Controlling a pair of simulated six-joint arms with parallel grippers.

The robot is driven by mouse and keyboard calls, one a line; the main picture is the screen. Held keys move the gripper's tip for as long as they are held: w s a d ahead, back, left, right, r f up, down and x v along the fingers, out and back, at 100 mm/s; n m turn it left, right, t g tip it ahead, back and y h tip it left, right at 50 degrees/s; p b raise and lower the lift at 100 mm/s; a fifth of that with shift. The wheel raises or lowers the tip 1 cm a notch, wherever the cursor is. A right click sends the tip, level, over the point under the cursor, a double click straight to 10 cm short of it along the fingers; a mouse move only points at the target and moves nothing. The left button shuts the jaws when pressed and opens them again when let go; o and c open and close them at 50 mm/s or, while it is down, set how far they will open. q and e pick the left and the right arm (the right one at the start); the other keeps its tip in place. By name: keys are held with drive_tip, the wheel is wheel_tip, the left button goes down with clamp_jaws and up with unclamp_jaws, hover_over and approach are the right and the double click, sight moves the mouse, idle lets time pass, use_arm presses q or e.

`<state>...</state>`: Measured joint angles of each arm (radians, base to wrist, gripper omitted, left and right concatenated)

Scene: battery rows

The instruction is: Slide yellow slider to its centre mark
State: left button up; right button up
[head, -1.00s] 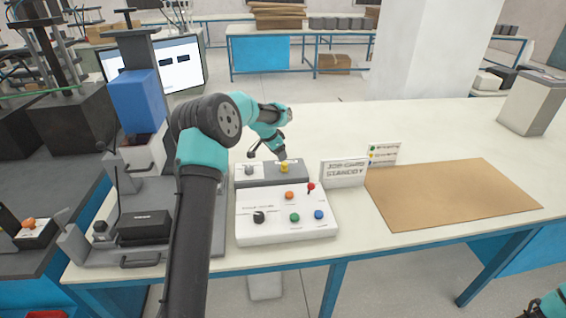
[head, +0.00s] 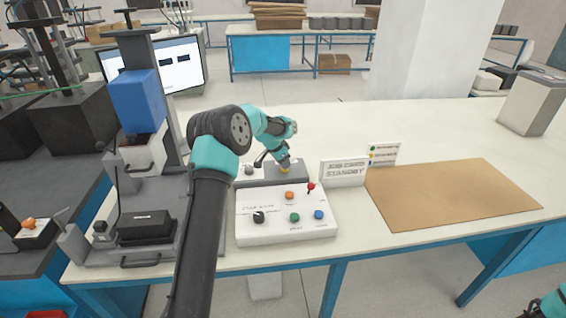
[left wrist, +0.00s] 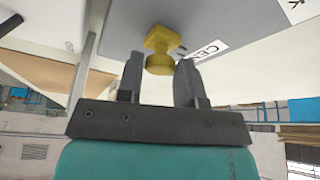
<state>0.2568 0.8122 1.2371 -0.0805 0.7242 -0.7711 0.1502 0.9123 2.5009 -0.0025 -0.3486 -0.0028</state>
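The yellow slider (head: 285,171) sits on the grey panel (head: 299,174) behind the white control box. In the left wrist view its knob (left wrist: 160,63) shows a square upper part and a round end. A white label (left wrist: 209,50) with letters beginning "CE" is beside it on the grey surface, partly cut off by a finger. My left gripper (head: 284,163) is over the slider, pointing down. In the left wrist view its two fingers (left wrist: 159,68) stand apart, one on each side of the knob, with gaps visible. My right gripper is not in view.
The white control box (head: 286,228) with buttons, a dial and a red-topped lever (head: 311,187) stands in front. A standby sign (head: 343,173) is close on the right. A brown mat (head: 450,195) lies farther right; a press fixture (head: 150,170) stands left.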

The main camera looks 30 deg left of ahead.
use_arm(q)
clamp_jaws()
drive_tip(key=shift+w+d, duration=0.6)
drive_tip(key=shift+d, duration=0.15)
drive_tip(key=shift+o, duration=2.4)
unclamp_jaws()
drive_tip(key=shift+r, duration=0.1)
drive_tip(key=v, duration=1.7)
drive_tip(key=shift+s, duration=0.2)
